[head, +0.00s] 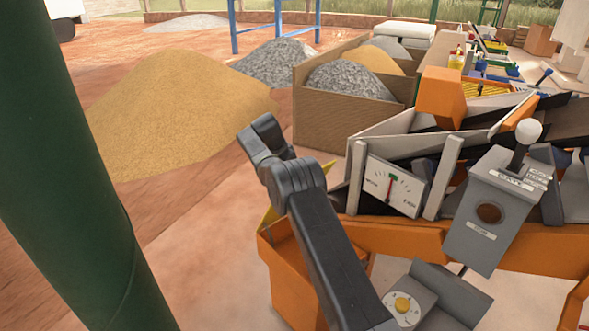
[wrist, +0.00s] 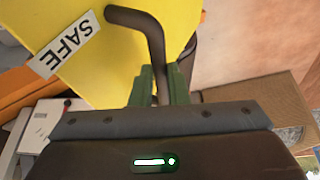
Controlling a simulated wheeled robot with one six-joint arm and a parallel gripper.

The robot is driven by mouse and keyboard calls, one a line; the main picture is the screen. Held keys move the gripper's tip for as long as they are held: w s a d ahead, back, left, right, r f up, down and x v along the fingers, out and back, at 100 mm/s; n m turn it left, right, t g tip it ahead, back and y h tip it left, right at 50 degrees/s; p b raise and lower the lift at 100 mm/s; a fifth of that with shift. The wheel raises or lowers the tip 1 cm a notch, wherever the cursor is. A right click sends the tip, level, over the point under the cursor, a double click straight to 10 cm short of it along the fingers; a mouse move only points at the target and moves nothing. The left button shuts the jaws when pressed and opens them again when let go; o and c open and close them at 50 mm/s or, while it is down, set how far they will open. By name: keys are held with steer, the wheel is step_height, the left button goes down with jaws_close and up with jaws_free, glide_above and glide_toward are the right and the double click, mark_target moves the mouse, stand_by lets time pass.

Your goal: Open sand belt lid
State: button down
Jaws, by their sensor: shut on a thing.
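The yellow lid (wrist: 112,72) fills the upper part of the wrist view and bears a white SAFE label (wrist: 66,45). A dark bent handle (wrist: 142,18) runs across it. My gripper (wrist: 162,84) is shut on the handle, with its green fingers on either side of the rod. In the head view a thin part of the yellow lid (head: 268,216) shows at the left end of the orange machine (head: 380,236). My dark arm covers most of the lid there, and the gripper is hidden behind it.
A gauge (head: 391,186), a grey lever box (head: 490,210) and a yellow knob (head: 402,304) are on the right. A sand pile (head: 175,105) and a wooden gravel bay (head: 345,120) lie behind. A green post (head: 75,170) stands at left, with open floor between.

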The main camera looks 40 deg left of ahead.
steer(key=shift+s+f, duration=0.25)
steer(key=shift+f, duration=0.6)
steer(key=c, duration=1.6)
jaws_free()
steer(key=shift+a+f, duration=0.1)
steer(key=shift+f, duration=0.05)
steer(key=shift+o, duration=1)
steer(key=shift+w+a+f, duration=0.1)
steer(key=shift+w+a, duration=0.05)
steer(key=shift+a, duration=0.1)
steer(key=shift+d+r, duration=0.15)
steer(key=shift+r, duration=0.3)
steer(key=v, duration=1.3)
steer(key=shift+r, duration=0.35)
steer(key=shift+c, duration=0.3)
